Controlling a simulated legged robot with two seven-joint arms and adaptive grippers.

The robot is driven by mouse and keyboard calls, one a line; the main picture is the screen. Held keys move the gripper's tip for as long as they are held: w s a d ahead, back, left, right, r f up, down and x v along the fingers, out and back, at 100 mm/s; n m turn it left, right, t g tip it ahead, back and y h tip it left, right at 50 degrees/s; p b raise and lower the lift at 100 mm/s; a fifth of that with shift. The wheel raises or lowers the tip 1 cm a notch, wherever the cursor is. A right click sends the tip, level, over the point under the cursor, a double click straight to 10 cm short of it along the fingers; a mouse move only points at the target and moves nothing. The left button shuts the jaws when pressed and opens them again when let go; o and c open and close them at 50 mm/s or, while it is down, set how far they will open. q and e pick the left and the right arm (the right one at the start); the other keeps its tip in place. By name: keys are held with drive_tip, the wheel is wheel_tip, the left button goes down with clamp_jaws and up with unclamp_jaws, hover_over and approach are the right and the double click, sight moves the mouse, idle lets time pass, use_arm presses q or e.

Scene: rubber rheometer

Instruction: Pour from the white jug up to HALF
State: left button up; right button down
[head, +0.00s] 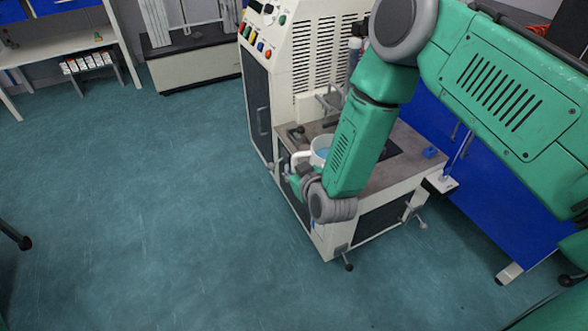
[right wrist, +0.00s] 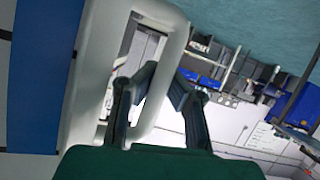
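The white jug (head: 318,143) is at the left front of the machine's worktop, partly hidden behind my right forearm. Something blue shows inside its rim. Its handle (head: 298,158) points left. My right gripper (head: 291,178) is at the handle. In the right wrist view the handle (right wrist: 164,105) is a pale loop, and its outer bar lies between the two fingers (right wrist: 165,82), which look closed against it. The jug looks roughly upright; I cannot tell whether it touches the worktop. A vessel with a HALF mark cannot be made out. My left gripper is not in view.
The rheometer cabinet (head: 290,60) rises behind the jug, with coloured buttons. Its grey worktop (head: 405,172) carries a small blue item (head: 430,153) at right. A blue cabinet (head: 500,185) stands to the right. The floor (head: 140,200) at left is clear.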

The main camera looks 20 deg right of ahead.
drive_tip(key=shift+w+r, duration=0.15)
drive_tip(key=y+b, duration=0.1)
drive_tip(key=y, duration=0.1)
drive_tip(key=a+f+y+b, duration=0.1)
drive_tip(key=y+b, duration=0.1)
drive_tip(key=f+y+b, duration=0.1)
drive_tip(key=y, duration=0.1)
drive_tip(key=shift+w+a+f+y+b, duration=0.2)
drive_tip(key=shift+y+b, duration=0.1)
drive_tip(key=shift+y, duration=0.1)
drive_tip(key=shift+m, duration=0.3)
idle(0.9)
drive_tip(key=shift+d+m, duration=0.15)
drive_tip(key=shift+m, duration=0.45)
drive_tip(key=shift+w+d+r+m+t+p, duration=0.1)
drive_tip(key=shift+d+r+m+t+p, duration=0.1)
drive_tip(key=shift+r+m, duration=0.35)
drive_tip(key=shift+d+r+m+t+p, duration=0.15)
drive_tip(key=shift+d+r+m, duration=0.1)
drive_tip(key=shift+r, duration=0.6)
idle(3.6)
